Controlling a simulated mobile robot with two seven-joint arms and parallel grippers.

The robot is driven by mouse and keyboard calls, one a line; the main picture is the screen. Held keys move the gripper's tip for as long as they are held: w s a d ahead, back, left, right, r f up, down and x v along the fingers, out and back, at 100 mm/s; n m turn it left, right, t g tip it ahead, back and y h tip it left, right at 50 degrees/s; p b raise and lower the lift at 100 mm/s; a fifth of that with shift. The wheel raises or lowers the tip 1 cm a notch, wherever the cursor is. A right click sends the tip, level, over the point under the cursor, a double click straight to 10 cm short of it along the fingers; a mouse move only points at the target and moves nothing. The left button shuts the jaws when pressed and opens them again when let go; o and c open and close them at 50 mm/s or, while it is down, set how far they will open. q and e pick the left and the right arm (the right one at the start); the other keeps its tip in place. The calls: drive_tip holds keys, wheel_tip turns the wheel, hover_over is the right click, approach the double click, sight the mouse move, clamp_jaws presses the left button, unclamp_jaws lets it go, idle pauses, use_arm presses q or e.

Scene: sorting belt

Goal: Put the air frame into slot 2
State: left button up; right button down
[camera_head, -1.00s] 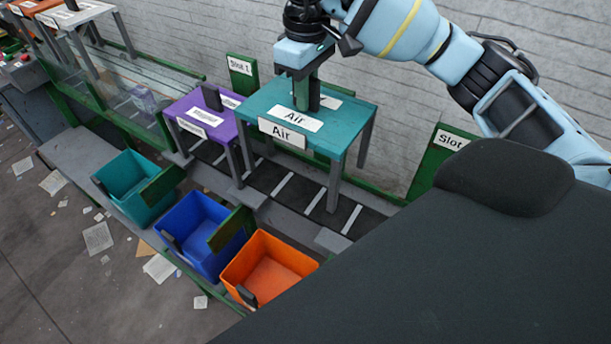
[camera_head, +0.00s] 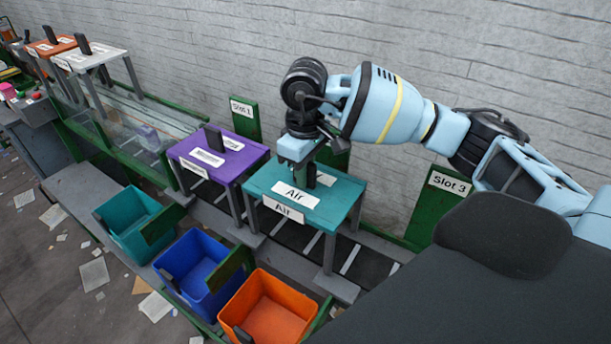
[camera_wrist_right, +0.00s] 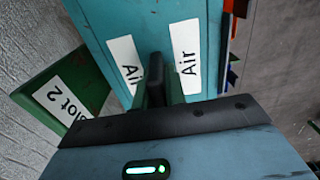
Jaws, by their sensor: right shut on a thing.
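The air frame (camera_head: 335,205) is a teal table with grey legs and white "Air" labels. It stands upright over the belt, right of the purple frame. My right gripper (camera_head: 309,170) points down and is shut on the dark handle on its top. In the right wrist view the fingers (camera_wrist_right: 160,88) close on that handle between two "Air" labels on the air frame (camera_wrist_right: 150,18). The green "Slot 2" sign (camera_wrist_right: 45,98) shows beside it there. The front leg ends at a grey pad; I cannot tell whether it bears on it. My left gripper is out of view.
The purple frame (camera_head: 243,157) stands close on the left, near the Slot 1 sign (camera_head: 243,122). The Slot 3 sign (camera_head: 437,200) is to the right. Teal (camera_head: 122,240), blue (camera_head: 188,290) and orange (camera_head: 270,318) bins line the front. A wall runs behind.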

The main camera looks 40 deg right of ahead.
drive_tip(key=shift+f, duration=0.55)
drive_tip(key=shift+f, duration=0.2)
drive_tip(key=c, duration=1.5)
unclamp_jaws()
drive_tip(key=shift+o, duration=0.2)
wheel_tip(320, 180, up, 12)
drive_tip(key=shift+r, duration=0.15)
